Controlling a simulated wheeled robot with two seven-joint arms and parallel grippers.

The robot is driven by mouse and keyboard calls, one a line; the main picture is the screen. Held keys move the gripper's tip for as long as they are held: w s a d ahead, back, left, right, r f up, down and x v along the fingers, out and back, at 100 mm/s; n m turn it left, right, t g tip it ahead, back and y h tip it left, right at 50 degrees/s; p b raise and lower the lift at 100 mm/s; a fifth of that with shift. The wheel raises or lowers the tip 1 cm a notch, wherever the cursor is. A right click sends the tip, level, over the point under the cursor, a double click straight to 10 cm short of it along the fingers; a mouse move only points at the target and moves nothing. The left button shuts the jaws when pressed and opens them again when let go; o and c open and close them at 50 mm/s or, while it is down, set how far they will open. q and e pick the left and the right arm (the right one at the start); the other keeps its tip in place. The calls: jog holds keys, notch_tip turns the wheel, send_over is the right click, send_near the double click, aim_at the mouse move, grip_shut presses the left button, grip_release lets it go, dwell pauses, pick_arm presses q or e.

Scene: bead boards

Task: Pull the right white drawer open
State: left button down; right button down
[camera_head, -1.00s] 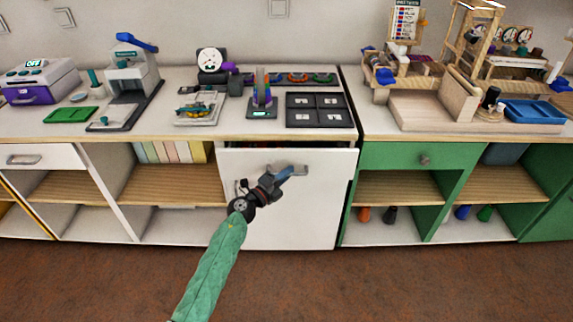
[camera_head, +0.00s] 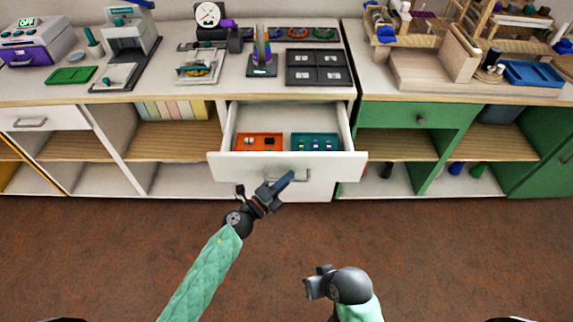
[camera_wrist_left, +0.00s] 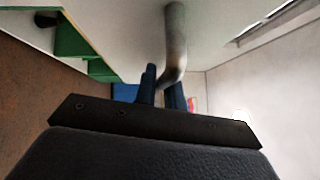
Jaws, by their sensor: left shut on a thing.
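The right white drawer (camera_head: 235,171) stands pulled out from the cabinet below the worktop, its inside visible from above. Its metal handle (camera_head: 305,177) is on the front panel. My left gripper (camera_head: 285,181) is shut on the handle, coming from the front left. In the left wrist view, the handle (camera_wrist_left: 174,42) runs down between the two dark fingers of my left gripper (camera_wrist_left: 162,88). My right gripper (camera_head: 318,284) is low in the head view, in front of the cabinets and apart from the drawer; its finger opening is not clear.
Inside the drawer lie an orange tray (camera_head: 259,143) and a teal tray (camera_head: 316,142) with small items. A closed left white drawer (camera_head: 62,118) and a green drawer (camera_head: 395,117) flank it. The brown floor (camera_head: 450,260) in front is clear.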

pick_arm(q)
jog(key=shift+s+f, duration=0.1)
jog(key=shift+s, duration=0.7)
pick_arm(e)
jog(key=shift+d, duration=0.15)
pick_arm(q)
jog(key=c, duration=1.5)
grip_release()
